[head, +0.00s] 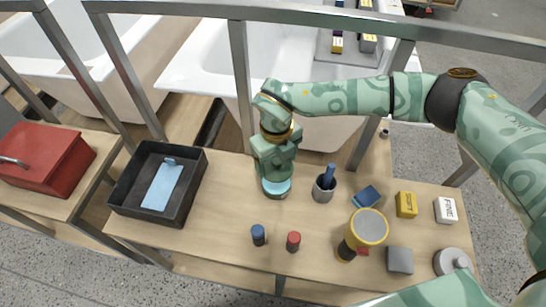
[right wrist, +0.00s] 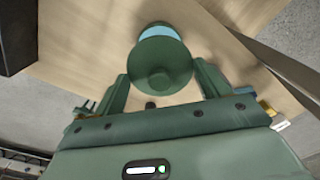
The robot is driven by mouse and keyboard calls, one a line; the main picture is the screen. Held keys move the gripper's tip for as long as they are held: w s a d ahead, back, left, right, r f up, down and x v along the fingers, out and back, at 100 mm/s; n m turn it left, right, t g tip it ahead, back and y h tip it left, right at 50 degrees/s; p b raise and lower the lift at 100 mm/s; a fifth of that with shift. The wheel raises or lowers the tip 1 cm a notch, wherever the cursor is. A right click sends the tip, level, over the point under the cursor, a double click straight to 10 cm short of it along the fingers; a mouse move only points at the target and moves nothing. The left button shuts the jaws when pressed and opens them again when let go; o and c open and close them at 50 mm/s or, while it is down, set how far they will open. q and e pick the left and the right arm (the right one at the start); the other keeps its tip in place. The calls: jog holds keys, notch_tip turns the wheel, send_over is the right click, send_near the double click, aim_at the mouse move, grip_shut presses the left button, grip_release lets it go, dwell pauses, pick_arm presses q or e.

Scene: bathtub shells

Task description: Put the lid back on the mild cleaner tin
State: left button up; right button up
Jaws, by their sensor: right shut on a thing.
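The light blue tin (head: 277,189) stands on the wooden bench, left of a grey cup. Its side also shows past the lid in the right wrist view (right wrist: 157,32). The dark green round lid (right wrist: 150,55) with a centre knob is between the fingers of my right gripper (right wrist: 160,75). In the head view my right gripper (head: 275,172) points down directly over the tin and hides most of the lid. The lid overlaps the tin's top; I cannot tell whether it touches or hovers slightly above. My left gripper is not in view.
A grey cup (head: 324,190) with a blue handle stands close right of the tin. A black tray (head: 125,191) is left. Blue (head: 258,235) and red (head: 293,241) cylinders stand in front. Metal rails edge the back.

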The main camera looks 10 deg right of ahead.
aim_at(277, 170)
jog(key=shift+n, duration=0.4)
jog(key=shift+w+n, duration=0.1)
jog(key=shift+n, duration=0.6)
jog(key=shift+f, duration=0.15)
notch_tip(277, 170, down, 4)
jog(key=b, duration=0.3)
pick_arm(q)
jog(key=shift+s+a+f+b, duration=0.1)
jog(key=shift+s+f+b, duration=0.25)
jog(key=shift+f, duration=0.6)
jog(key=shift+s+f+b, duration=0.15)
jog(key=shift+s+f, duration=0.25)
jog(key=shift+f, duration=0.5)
pick_arm(e)
jog(key=shift+f, duration=1.1)
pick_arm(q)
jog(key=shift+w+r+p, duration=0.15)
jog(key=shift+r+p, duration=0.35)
pick_arm(e)
jog(key=shift+r, duration=0.15)
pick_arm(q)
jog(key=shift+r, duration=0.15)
pick_arm(e)
jog(key=shift+f, duration=0.2)
pick_arm(q)
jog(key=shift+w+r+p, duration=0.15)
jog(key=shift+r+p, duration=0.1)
jog(key=shift+p, duration=0.2)
